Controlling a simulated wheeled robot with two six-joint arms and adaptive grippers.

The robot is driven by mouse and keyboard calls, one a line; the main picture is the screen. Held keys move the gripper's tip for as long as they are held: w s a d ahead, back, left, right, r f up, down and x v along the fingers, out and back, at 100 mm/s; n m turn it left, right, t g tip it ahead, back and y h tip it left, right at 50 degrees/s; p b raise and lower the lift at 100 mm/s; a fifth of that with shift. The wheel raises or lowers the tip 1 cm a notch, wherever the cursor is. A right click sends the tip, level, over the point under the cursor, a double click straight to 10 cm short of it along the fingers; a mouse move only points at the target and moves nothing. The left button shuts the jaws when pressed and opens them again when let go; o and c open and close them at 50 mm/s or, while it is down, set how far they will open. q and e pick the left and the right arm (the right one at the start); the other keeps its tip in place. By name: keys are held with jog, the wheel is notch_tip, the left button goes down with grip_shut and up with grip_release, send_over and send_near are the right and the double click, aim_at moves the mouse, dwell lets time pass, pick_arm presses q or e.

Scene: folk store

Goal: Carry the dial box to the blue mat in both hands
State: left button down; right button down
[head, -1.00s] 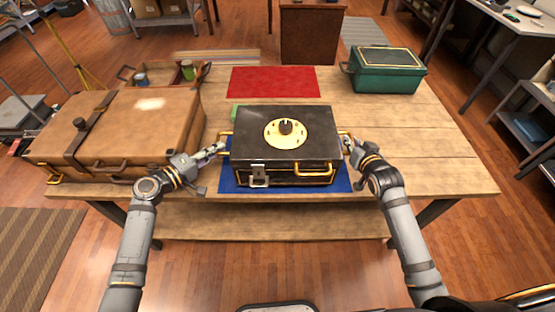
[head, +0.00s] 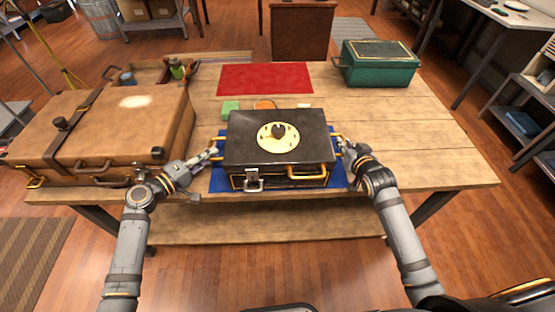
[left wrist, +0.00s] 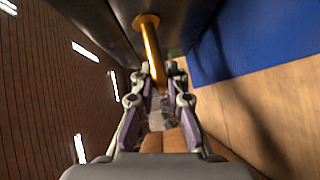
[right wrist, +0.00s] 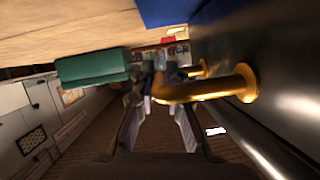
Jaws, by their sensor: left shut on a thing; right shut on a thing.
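The dial box (head: 245,150) is black with a cream dial on its lid, a front latch and gold handles. It is level over the blue mat (head: 218,183), whose edges show on both sides. In the left wrist view the mat (left wrist: 265,40) lies apart from the box; contact underneath is hidden. My left gripper (head: 214,150) is shut on the left side handle, with the gold bar (left wrist: 151,45) between its fingers. My right gripper (head: 342,147) is shut on the right side handle (right wrist: 205,91).
A brown suitcase (head: 125,125) fills the table's left end. A green block (head: 230,107) and an orange item (head: 265,104) lie just behind the box. A red mat (head: 265,78) and a green chest (head: 380,68) are further back. The table's right side is clear.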

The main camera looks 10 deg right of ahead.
pick_arm(q)
jog(key=c, duration=1.8)
grip_release()
jog(key=shift+f, duration=0.35)
pick_arm(e)
jog(key=c, duration=1.8)
grip_release()
jog(key=shift+f, duration=0.35)
pick_arm(q)
jog(key=o, duration=0.4)
jog(key=shift+r, duration=0.15)
pick_arm(e)
jog(key=o, duration=0.4)
jog(key=shift+r, duration=0.2)
pick_arm(q)
jog(key=shift+s+a, duration=0.15)
jog(key=shift+a, duration=0.05)
jog(key=v, duration=1)
jog(key=shift+s, duration=0.2)
pick_arm(e)
jog(key=shift+s, duration=0.1)
pick_arm(q)
jog(key=shift+s+a+r, duration=0.15)
jog(key=shift+s+a, duration=0.3)
jog(key=shift+a, duration=0.05)
pick_arm(e)
jog(key=shift+v, duration=5.9)
